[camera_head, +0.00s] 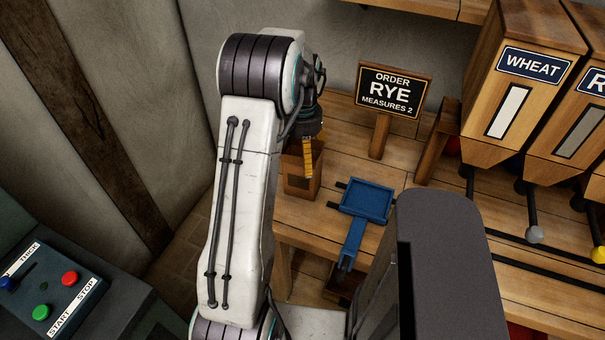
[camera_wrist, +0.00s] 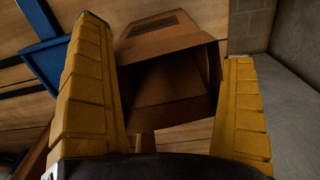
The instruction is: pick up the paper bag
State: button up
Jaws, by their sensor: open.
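The paper bag (camera_wrist: 172,48) is brown and open-mouthed, and I look into its dark inside in the wrist view. In the head view the bag (camera_head: 302,178) stands on the wooden table at its left end, partly hidden by my arm. My gripper (camera_wrist: 166,60) is open, with one yellow finger on each side of the bag in the wrist picture. A gap shows at the right finger; I cannot tell whether the left finger touches the bag. In the head view my gripper (camera_head: 308,155) points down at the bag, and only one finger shows clearly.
A blue tray-like scoop (camera_head: 366,202) lies right of the bag, close by. An order sign (camera_head: 391,92) reads RYE, MEASURES 2. A WHEAT hopper (camera_head: 520,85) stands at the right. A control box (camera_head: 55,290) with buttons is at lower left.

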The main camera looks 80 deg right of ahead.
jog(key=shift+f, duration=0.55)
jog(key=c, duration=1.2)
jog(key=shift+r, duration=0.15)
